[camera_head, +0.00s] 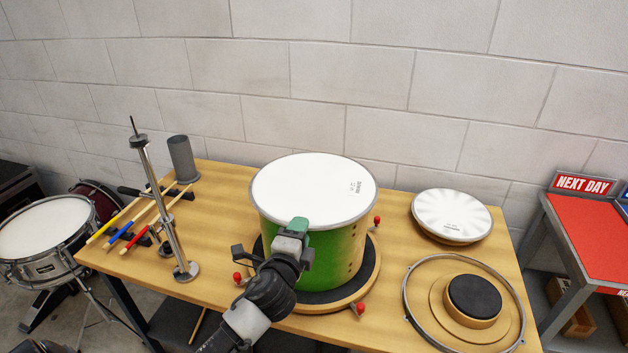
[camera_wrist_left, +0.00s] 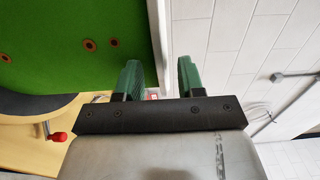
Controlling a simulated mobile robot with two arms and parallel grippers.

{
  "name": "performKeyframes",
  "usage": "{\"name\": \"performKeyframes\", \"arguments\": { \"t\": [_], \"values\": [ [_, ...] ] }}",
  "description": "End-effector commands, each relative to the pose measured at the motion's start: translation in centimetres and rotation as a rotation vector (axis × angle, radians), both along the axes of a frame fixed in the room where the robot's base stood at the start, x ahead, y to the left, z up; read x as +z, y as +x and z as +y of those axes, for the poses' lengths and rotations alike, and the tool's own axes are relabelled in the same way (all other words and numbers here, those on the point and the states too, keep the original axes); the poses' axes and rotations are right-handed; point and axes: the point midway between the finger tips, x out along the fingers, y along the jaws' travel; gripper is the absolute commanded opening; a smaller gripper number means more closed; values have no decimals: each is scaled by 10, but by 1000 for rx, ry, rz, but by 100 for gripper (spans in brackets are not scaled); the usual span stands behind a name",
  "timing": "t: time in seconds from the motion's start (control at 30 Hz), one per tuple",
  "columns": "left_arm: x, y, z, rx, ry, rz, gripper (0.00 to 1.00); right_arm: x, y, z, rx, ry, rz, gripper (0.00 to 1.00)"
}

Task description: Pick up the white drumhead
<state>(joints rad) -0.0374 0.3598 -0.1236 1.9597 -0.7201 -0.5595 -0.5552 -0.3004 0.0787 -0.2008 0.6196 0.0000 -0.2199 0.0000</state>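A white drumhead (camera_head: 312,185) with small dark print lies on top of the green drum (camera_head: 340,250), which stands on a round stand on the bench. A second, shinier white drumhead (camera_head: 452,212) rests on a round wooden base at the bench's right. My left gripper (camera_head: 298,228) is in front of the green drum, near its upper wall. My right gripper is not in view.
A metal hoop (camera_head: 408,305) surrounds a round black pad (camera_head: 474,296) at the right front. A chrome stand (camera_head: 165,215), drumsticks (camera_head: 140,225) and a grey cylinder (camera_head: 183,160) occupy the left. Red-knobbed clamps (camera_head: 359,308) ring the drum stand. A red table (camera_head: 595,245) stands farther right.

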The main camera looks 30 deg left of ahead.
Motion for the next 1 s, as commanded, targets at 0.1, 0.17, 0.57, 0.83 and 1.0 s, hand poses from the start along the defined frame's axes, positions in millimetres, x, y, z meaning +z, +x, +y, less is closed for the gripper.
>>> {"name": "performKeyframes", "arguments": {
  "t": [0.1,0.17,0.57,0.83,1.0],
  "values": [
    [-1,1,0,-1,0,0,38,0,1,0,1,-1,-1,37],
    [-1,1,0,-1,0,0,38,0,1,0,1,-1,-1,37],
    [-1,1,0,0,0,1,0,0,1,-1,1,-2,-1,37],
    [0,1,0,-1,0,-1,0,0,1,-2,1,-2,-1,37],
    [7,1,0,-1,1,-4,0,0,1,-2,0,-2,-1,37]
  ]
}}
